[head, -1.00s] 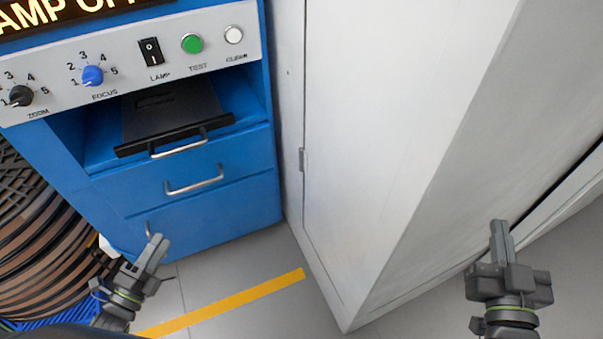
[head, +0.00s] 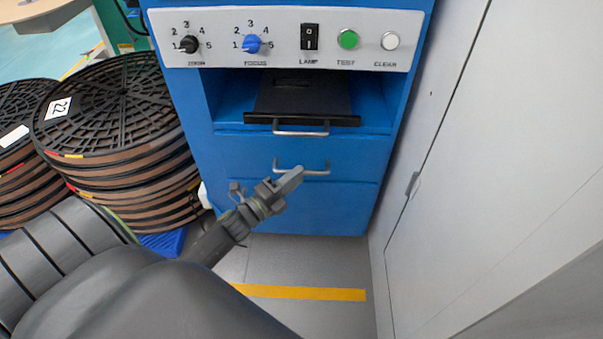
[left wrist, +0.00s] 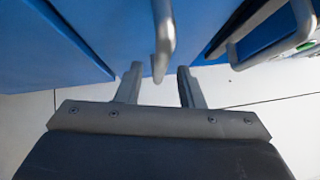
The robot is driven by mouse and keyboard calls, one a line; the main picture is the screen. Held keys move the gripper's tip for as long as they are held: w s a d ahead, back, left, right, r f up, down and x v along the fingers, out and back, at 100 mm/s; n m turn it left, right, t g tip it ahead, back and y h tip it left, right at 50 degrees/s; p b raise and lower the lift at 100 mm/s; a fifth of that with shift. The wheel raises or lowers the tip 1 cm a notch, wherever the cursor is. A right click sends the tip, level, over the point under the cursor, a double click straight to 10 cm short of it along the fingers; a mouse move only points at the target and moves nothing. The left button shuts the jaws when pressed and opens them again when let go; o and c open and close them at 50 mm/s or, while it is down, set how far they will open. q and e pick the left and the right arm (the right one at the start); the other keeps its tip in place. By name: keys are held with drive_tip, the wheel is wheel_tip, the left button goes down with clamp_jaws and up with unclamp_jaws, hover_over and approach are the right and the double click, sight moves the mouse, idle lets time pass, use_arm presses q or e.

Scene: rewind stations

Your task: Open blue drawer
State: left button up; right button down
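The blue cabinet (head: 190,105) stands ahead, with a blue drawer front (head: 345,160) carrying a silver bar handle (head: 318,172). The drawer looks closed, flush with the cabinet. My left gripper (head: 290,181) reaches up from lower left in the head view, its tips at the lower left of that handle. In the left wrist view my left gripper's two fingers (left wrist: 158,87) are apart, and a silver handle (left wrist: 165,32) comes down between them. I cannot tell whether they touch it. My right gripper is out of view.
Stacked film reels (head: 110,110) stand at left. A pale cabinet (head: 450,180) closes off the right. Floor with yellow tape (head: 310,293) lies below.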

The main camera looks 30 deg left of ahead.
use_arm(q)
drive_tip(key=shift+x, duration=1.4)
drive_tip(key=shift+c, duration=0.2)
clamp_jaws()
